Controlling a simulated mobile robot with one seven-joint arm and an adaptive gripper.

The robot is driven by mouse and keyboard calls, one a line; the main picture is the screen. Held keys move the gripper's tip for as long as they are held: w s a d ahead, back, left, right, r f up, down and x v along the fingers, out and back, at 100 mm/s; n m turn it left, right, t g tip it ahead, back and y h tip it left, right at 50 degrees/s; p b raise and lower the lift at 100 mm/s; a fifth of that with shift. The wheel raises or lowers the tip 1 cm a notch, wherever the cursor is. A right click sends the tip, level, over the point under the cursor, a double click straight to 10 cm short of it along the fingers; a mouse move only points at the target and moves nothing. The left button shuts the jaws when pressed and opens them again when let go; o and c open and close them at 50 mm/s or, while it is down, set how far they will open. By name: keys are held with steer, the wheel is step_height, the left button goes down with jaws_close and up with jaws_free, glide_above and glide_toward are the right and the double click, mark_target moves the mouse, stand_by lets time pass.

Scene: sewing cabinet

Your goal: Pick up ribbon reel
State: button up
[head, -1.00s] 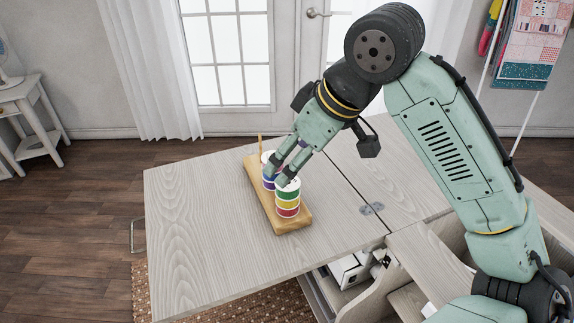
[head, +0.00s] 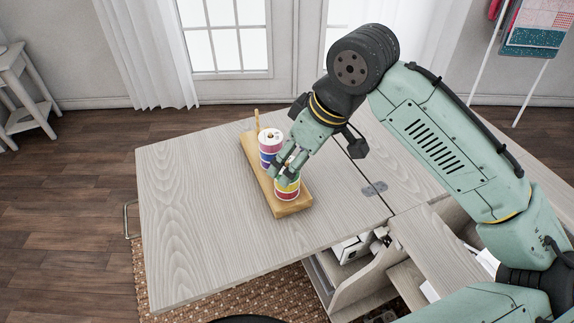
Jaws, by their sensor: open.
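A wooden rack (head: 292,208) lies on the pale wood table leaf and holds two stacks of ribbon reels. The front stack shows a yellow reel (head: 287,185) above a red reel (head: 287,194); its top is largely covered by my gripper. The back stack (head: 268,148) has a white top, with reddish-purple and blue bands below. Beside it a bare wooden peg (head: 257,118) stands upright. My gripper (head: 285,178) is open and points down at the top of the front stack, its fingers around or just over it. Whether they touch a reel cannot be told.
The table leaf (head: 195,215) is clear left of the rack. Metal hinges (head: 374,188) mark the seam on the right. The cabinet's open shelves (head: 370,275) hold white items below. A white side table (head: 25,95) stands far left.

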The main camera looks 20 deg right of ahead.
steer(key=shift+x, duration=1.4)
steer(key=shift+c, duration=0.5)
steer(key=c, duration=1)
step_height(320, 180, up, 10)
steer(key=shift+r+b, duration=0.1)
steer(key=shift+b, duration=0.3)
